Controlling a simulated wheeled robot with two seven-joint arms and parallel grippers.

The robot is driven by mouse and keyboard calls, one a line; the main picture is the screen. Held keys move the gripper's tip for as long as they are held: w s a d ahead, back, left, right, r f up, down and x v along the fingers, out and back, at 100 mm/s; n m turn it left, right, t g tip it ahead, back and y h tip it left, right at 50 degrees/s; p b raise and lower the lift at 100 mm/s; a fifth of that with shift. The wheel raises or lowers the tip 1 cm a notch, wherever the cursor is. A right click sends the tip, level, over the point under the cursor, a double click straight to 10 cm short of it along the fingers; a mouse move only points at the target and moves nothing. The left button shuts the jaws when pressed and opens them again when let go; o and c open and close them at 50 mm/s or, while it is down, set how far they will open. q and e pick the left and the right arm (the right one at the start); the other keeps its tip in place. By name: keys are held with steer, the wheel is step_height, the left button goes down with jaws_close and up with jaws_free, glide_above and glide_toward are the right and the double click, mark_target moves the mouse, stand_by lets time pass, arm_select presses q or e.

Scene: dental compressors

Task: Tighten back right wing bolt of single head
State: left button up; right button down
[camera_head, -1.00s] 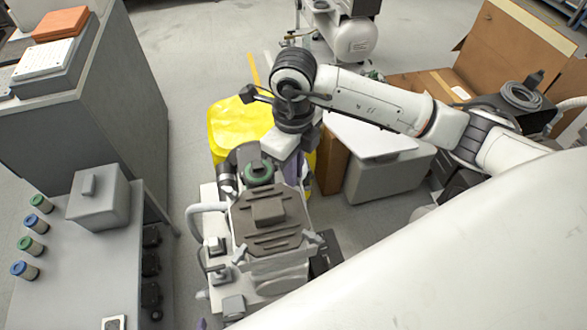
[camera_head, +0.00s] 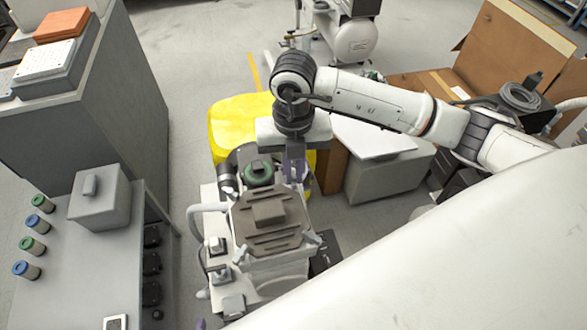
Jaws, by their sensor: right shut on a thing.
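The single head compressor (camera_head: 268,222) stands below the middle of the view, with a dark ribbed top plate and a green ring knob (camera_head: 259,173) behind it. My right gripper (camera_head: 296,174) reaches down from above at the plate's back right corner. Its purple fingers are shut on the back right wing bolt, which the fingers and gripper body hide. A light wing bolt (camera_head: 313,237) shows at the front right corner. Only a small purple tip, which looks like part of my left gripper (camera_head: 200,324), shows at the bottom edge.
A yellow bin (camera_head: 236,122) stands just behind the compressor. A grey bench (camera_head: 62,255) with a grey box (camera_head: 99,198) and several small cylinders is on the left. A light grey box (camera_head: 385,170) and open cardboard boxes (camera_head: 515,55) are at the right.

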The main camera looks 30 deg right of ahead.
mark_target(294, 177)
steer(key=m, duration=0.3)
steer(key=shift+r+m+p, duration=0.1)
steer(key=shift+m+p, duration=0.2)
steer(key=shift+p, duration=0.1)
steer(key=shift+w+m+p, duration=0.1)
steer(key=shift+m+p, duration=0.35)
steer(key=shift+m, duration=1.35)
steer(key=c, duration=1.9)
jaws_free()
steer(key=shift+o, duration=0.2)
step_height(294, 177, up, 10)
